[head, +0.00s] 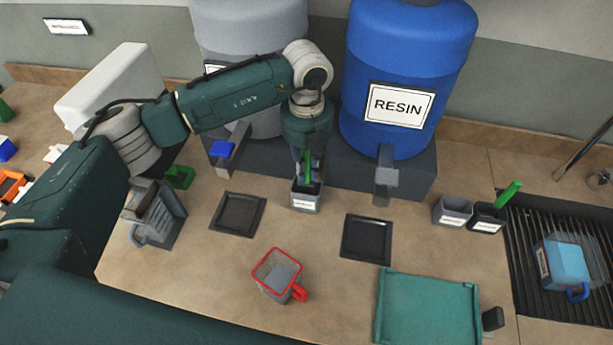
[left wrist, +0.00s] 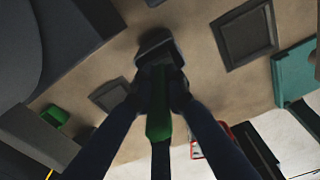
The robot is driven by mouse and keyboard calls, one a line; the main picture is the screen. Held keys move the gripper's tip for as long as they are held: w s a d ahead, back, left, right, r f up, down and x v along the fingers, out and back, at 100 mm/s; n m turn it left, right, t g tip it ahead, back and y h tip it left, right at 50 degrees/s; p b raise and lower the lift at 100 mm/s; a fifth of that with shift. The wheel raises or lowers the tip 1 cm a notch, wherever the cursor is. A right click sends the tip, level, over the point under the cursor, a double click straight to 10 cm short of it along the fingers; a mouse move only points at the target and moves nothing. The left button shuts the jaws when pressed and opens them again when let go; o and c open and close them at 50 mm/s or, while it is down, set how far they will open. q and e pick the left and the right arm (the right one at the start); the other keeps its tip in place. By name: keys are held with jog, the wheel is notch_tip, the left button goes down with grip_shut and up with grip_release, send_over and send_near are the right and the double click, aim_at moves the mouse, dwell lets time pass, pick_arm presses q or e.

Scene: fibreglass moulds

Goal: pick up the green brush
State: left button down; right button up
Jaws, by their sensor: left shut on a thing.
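My left gripper (head: 309,165) points down over a small grey cup (head: 306,203) with a white label. It is shut on a green brush (head: 306,172), whose lower end is in or just over the cup's mouth; I cannot tell which. In the left wrist view the green handle (left wrist: 158,118) lies between the two dark fingers, with the cup (left wrist: 155,45) beyond it. Another green handle (head: 508,194) stands in a dark cup (head: 487,219) at the right. My right gripper is not in view.
A blue resin drum (head: 405,60) and a grey drum (head: 250,28) stand behind the cup. Black trays (head: 238,212) (head: 366,239) lie in front on either side. A red-rimmed jug (head: 279,275) and a teal board (head: 428,310) are nearer.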

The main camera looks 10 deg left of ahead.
pick_arm(q)
notch_tip(320, 180, up, 16)
jog(key=b, duration=0.4)
jog(key=shift+r+b, duration=0.15)
jog(key=shift+b, duration=0.15)
jog(key=shift+r, duration=0.55)
dwell(0.5)
